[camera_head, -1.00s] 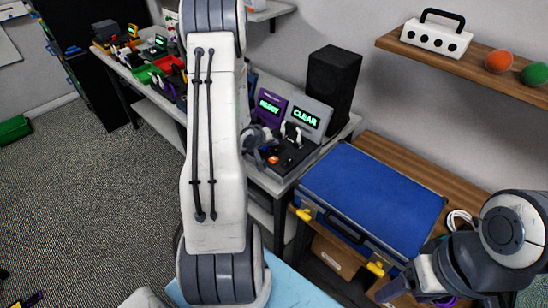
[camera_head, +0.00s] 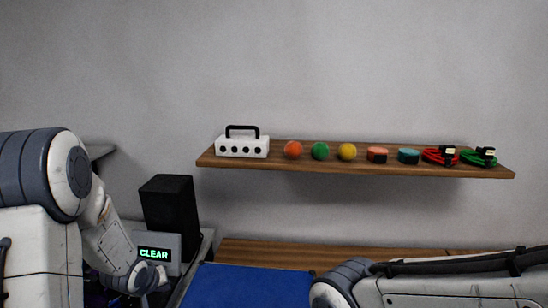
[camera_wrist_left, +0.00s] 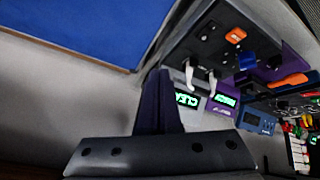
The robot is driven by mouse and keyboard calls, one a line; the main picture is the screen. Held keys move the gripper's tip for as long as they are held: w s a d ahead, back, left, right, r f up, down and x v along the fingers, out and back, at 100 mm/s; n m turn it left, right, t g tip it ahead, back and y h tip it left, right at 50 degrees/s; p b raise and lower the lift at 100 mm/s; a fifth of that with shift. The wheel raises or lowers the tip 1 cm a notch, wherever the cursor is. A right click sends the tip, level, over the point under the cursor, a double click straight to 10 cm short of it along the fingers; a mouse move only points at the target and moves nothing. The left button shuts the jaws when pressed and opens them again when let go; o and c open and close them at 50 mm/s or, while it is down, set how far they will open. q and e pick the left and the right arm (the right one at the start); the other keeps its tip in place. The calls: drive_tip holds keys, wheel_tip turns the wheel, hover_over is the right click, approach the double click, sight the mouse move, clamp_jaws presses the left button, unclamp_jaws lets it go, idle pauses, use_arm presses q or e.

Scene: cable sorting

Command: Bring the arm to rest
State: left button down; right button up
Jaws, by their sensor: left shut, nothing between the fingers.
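My left arm comes in from the left in the head view, bent down at the elbow. Its gripper (camera_head: 150,280) hangs low in front of the box with the lit CLEAR sign (camera_head: 155,254), close to the left edge of the blue case (camera_head: 245,288). In the left wrist view the dark fingers (camera_wrist_left: 160,100) are together with nothing between them. The CLEAR sign (camera_wrist_left: 187,100) shows there beyond the fingers, turned sideways. My right arm lies across the lower right of the head view; its gripper is out of the picture.
A wooden shelf (camera_head: 360,167) on the wall holds a white four-hole box (camera_head: 242,148), balls, small blocks, a red cable (camera_head: 440,156) and a green cable (camera_head: 478,158). A black speaker (camera_head: 170,216) stands behind the sign. The wall above the shelf is bare.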

use_arm(q)
drive_tip(key=s+d+r+m+g, duration=0.1)
drive_tip(key=s+d+r+m, duration=0.1)
drive_tip(key=d, duration=0.4)
drive_tip(key=s+d+r+m+g, duration=0.1)
drive_tip(key=s+d+r+m, duration=0.1)
drive_tip(key=d, duration=0.4)
drive_tip(key=s+d+r+m+g, duration=0.1)
drive_tip(key=s+d+m, duration=0.2)
drive_tip(key=s, duration=0.5)
drive_tip(key=s+d+r+m+g+h+b, duration=0.1)
drive_tip(key=s+d+r+m+g, duration=0.1)
drive_tip(key=s+d, duration=0.4)
drive_tip(key=s+d+r+m+g+b, duration=0.1)
drive_tip(key=s+d+m, duration=0.3)
drive_tip(key=s, duration=0.6)
drive_tip(key=shift+s+d+r+g+h, duration=0.15)
drive_tip(key=shift+d+r+g+h, duration=0.15)
drive_tip(key=shift+g+h, duration=0.15)
